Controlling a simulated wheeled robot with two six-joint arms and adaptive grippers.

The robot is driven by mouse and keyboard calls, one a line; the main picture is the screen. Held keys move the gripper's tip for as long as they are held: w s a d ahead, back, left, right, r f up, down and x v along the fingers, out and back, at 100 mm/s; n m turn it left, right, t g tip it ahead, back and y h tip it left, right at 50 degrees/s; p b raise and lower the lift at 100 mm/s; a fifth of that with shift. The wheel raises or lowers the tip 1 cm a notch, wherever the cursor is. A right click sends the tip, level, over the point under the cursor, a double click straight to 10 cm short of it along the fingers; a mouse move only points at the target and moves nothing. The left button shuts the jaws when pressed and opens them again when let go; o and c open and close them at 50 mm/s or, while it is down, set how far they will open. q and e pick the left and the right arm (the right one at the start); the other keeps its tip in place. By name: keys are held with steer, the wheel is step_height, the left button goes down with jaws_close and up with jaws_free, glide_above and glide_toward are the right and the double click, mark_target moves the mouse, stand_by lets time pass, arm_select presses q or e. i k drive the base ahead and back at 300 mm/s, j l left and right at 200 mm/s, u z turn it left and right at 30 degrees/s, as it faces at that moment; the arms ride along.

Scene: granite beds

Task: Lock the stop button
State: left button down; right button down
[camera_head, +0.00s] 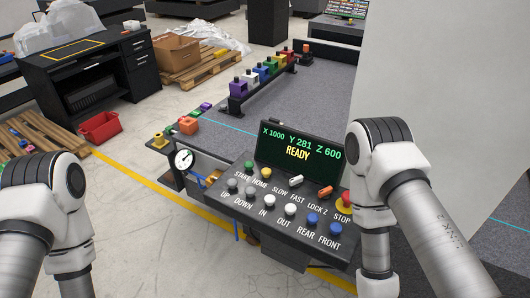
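The red stop button (346,198) sits on a yellow base at the right end of the dark control panel (268,228), above the label STOP. My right arm's white link stands just right of it and may cover part of it. I cannot tell whether the button is pressed in or out. The panel's display (299,152) reads READY with X 1000, Y 281, Z 600. My two arms come in at the lower left and lower right. Neither gripper shows; both lie outside the picture.
The panel also has several grey, white and blue buttons (290,209) and an orange LOCK Z switch (325,191). A dial gauge (184,159) is to its left. Behind lies the granite bed (328,92) with a row of coloured blocks. A pale wall-like block (450,70) stands at right.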

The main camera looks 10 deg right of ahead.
mark_target(346, 195)
steer(key=z, duration=1)
